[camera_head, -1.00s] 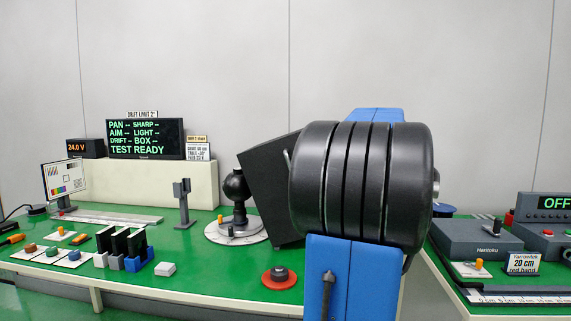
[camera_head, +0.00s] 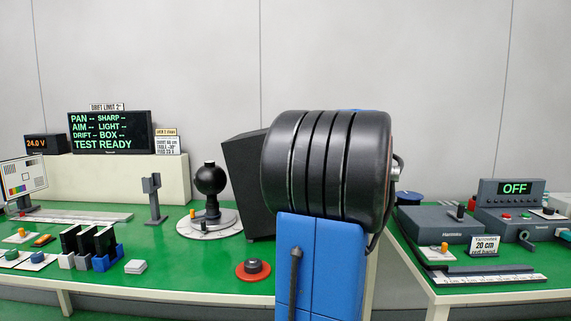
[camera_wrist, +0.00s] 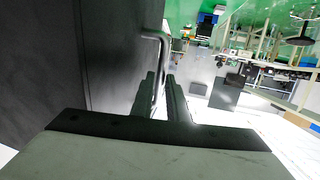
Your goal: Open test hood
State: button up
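The dark test hood (camera_head: 245,180) stands on the green bench left of my arm in the head view, leaning slightly, its right side hidden by my arm. In the wrist view the hood's dark face (camera_wrist: 115,55) fills the left side. A bent metal handle (camera_wrist: 163,52) stands out from it and runs down between the two fingers of my gripper (camera_wrist: 160,98). The fingers sit close on both sides of the handle, shut on it. In the head view my gripper and the handle are hidden behind my wrist.
A black ball-shaped device on a round base (camera_head: 210,190) stands close left of the hood. A red-ringed knob (camera_head: 253,269) is near the bench's front edge. A display reading TEST READY (camera_head: 110,133) is behind. A second bench with control boxes (camera_head: 440,222) is at right.

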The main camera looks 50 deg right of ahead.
jog(key=shift+o, duration=1.1)
jog(key=shift+s, duration=0.1)
jog(key=v, duration=1.7)
jog(key=shift+d, duration=0.1)
